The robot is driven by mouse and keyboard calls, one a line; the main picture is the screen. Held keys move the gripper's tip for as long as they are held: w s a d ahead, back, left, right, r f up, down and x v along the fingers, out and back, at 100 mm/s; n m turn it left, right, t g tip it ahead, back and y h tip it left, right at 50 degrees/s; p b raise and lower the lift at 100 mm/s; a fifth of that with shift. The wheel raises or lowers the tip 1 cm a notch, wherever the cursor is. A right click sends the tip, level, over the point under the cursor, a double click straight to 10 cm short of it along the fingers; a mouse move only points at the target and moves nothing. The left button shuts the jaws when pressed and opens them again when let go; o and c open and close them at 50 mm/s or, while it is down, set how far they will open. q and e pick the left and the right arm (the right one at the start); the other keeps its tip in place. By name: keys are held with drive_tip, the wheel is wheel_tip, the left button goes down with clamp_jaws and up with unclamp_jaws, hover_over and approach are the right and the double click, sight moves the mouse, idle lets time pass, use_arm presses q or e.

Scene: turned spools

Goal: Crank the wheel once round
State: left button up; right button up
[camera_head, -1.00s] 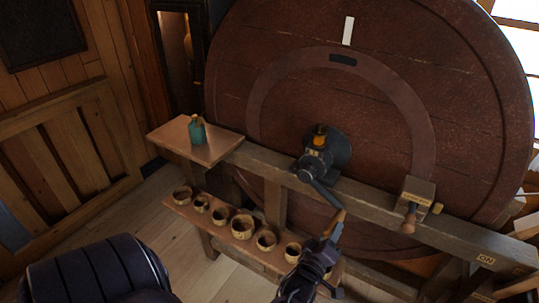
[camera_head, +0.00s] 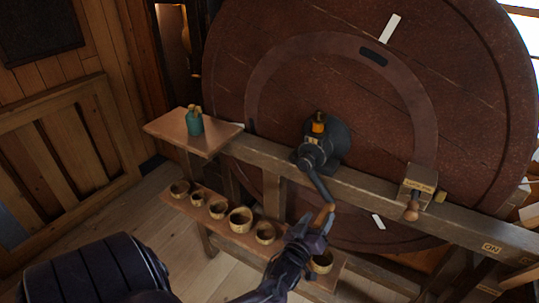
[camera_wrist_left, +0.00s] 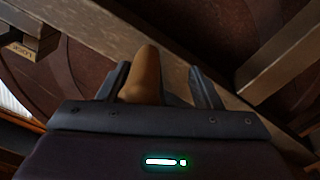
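The big dark red wheel (camera_head: 290,90) stands behind a wooden beam, with a white mark (camera_head: 390,28) at its upper right. The crank arm (camera_head: 319,187) runs from the black hub (camera_head: 328,145) down and slightly right to a wooden handle (camera_head: 325,215). My left gripper (camera_head: 319,224) is at this handle below the beam. In the left wrist view the handle (camera_wrist_left: 144,75) stands between the two spread fingers. It is close to the left finger, with a gap to the right one. My right gripper is not in view.
A block with a wooden knob (camera_head: 411,212) sits on the beam (camera_head: 370,189) to the right. A small shelf (camera_head: 165,130) holds a teal jar (camera_head: 195,124). Several wooden bowls (camera_head: 240,219) line a low shelf, one partly behind my left gripper.

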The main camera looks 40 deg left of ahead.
use_arm(q)
drive_tip(key=s+a+m+p, duration=0.2)
drive_tip(key=a+m, duration=0.4)
drive_tip(key=a, duration=0.2)
drive_tip(key=s+a+m+p, duration=0.1)
drive_tip(key=a+m+p, duration=0.1)
drive_tip(key=a+m, duration=0.4)
drive_tip(key=shift+s+a+f+p, duration=0.25)
drive_tip(key=shift+s+a+p, duration=0.15)
drive_tip(key=shift+a, duration=0.65)
drive_tip(key=shift+s+f, duration=0.1)
drive_tip(key=p+v, duration=0.5)
drive_tip(key=v, duration=0.6)
drive_tip(key=shift+d, duration=0.2)
